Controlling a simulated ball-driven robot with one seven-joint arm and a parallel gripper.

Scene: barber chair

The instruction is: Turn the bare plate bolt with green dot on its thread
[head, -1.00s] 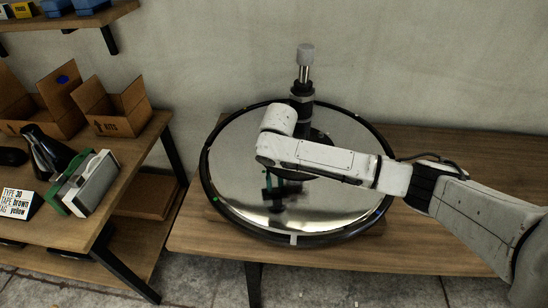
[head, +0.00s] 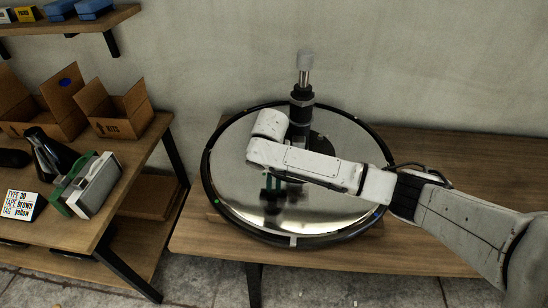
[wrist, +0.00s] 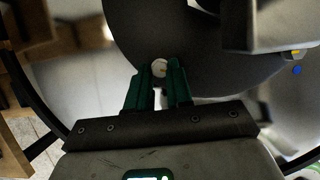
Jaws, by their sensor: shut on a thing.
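In the wrist view, the green fingers of my gripper (wrist: 160,74) are shut on a small pale round bolt (wrist: 159,66). The bolt stands at a dark round area of the chair's plate. No green dot shows on its thread from here; the fingers hide its sides. In the head view, my arm reaches over the big shiny round plate (head: 235,192) with a black rim, and the held bolt cannot be made out.
The plate lies on a wooden bench (head: 430,255). At left, a table holds open cardboard boxes (head: 113,108), a black bottle (head: 48,153), a grey-green device (head: 88,184) and a text card (head: 18,205). In the wrist view, blue (wrist: 297,70) and yellow (wrist: 295,52) marks show at right.

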